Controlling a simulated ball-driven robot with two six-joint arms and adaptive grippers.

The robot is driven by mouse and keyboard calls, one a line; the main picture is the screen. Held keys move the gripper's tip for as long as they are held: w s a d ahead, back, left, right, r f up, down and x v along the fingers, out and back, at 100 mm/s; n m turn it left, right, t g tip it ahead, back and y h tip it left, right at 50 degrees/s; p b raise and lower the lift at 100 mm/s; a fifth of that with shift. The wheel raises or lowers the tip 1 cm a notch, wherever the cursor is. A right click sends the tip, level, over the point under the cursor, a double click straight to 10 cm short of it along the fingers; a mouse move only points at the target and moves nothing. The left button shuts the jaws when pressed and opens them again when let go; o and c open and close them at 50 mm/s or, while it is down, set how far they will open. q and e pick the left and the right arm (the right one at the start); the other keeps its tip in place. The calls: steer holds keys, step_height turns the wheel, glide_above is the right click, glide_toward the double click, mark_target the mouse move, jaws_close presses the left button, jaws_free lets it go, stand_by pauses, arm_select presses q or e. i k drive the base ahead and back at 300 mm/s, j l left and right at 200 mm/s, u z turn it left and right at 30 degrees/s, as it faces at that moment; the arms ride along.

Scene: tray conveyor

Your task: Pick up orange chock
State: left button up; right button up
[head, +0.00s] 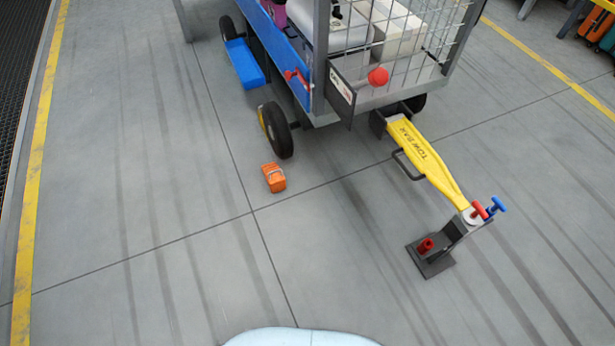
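The orange chock (274,177) lies on the grey floor near the middle of the head view. It sits a little in front of the cart's near black wheel (276,130), with a gap between them. Neither of my grippers shows in the head view, and nothing is holding the chock.
A baggage cart (345,100) with mesh sides stands at the top. Its yellow tow bar (425,158) reaches right to a dark stand (430,262) with red and blue handles. Yellow lines (38,170) mark the floor. The floor left of and below the chock is clear.

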mark_target(275, 178)
steer(key=i+j+z, duration=0.15)
steer(key=z, duration=2.3)
steer(key=k+j, duration=0.15)
steer(key=j, duration=0.45)
steer(key=k+j, duration=0.2)
steer(key=j, duration=0.4)
steer(key=k+j+z, duration=0.1)
steer(key=j, duration=0.45)
steer(key=k+j, duration=0.25)
steer(key=j, duration=0.35)
steer(key=k+j, duration=0.2)
steer(key=j, duration=0.35)
steer(key=k+j+z, duration=0.1)
steer(key=j, duration=0.5)
steer(key=k+j, duration=0.3)
steer(key=j, duration=0.25)
steer(key=k+j, duration=0.25)
steer(key=j, duration=0.3)
steer(key=i+z, duration=0.05)
